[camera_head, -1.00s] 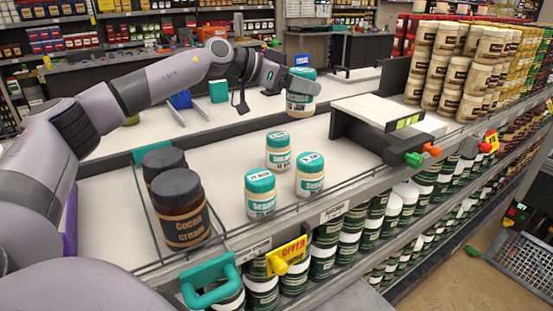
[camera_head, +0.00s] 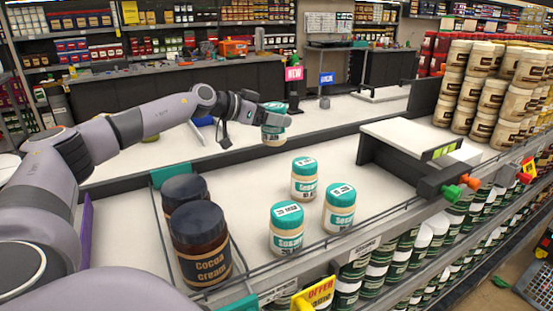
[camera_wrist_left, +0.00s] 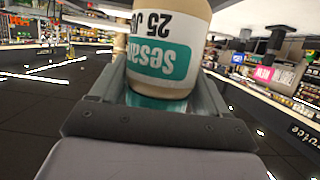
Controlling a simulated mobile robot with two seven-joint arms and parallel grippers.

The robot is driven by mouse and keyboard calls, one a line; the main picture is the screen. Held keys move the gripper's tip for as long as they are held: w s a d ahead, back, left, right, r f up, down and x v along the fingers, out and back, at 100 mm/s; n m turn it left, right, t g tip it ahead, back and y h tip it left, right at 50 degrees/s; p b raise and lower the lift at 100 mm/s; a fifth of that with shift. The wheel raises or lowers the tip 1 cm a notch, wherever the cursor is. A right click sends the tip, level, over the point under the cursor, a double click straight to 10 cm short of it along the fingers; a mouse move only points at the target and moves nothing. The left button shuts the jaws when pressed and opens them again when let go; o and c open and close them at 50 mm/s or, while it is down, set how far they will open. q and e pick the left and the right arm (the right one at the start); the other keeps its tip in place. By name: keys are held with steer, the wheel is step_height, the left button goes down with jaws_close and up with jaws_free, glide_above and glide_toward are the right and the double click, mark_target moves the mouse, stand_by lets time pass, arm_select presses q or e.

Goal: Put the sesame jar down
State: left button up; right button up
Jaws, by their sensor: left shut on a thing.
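A sesame jar (camera_head: 272,135) with a teal lid is in my left gripper (camera_head: 274,117), which is shut on it near its lid and holds it above the far side of the white shelf (camera_head: 262,215). In the left wrist view the same jar (camera_wrist_left: 170,45) appears upside down between the fingers, its label reading "Sesa" and "25". Three similar sesame jars stand upright on the shelf: one at the back (camera_head: 304,180), one at the front left (camera_head: 287,228) and one at the right (camera_head: 339,208). My right gripper is not in view.
Two dark cocoa cream jars (camera_head: 202,248) stand at the shelf's left, inside a wire divider. A raised white platform with a dark bracket (camera_head: 405,145) is at the right, with stacked tan jars (camera_head: 485,90) beyond. Shelf around the three jars is bare.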

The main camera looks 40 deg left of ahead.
arm_select(q)
step_height(320, 180, down, 11)
steer(key=shift+f, duration=0.1)
stand_by(0.4)
steer(key=shift+f, duration=0.15)
steer(key=o, duration=1.4)
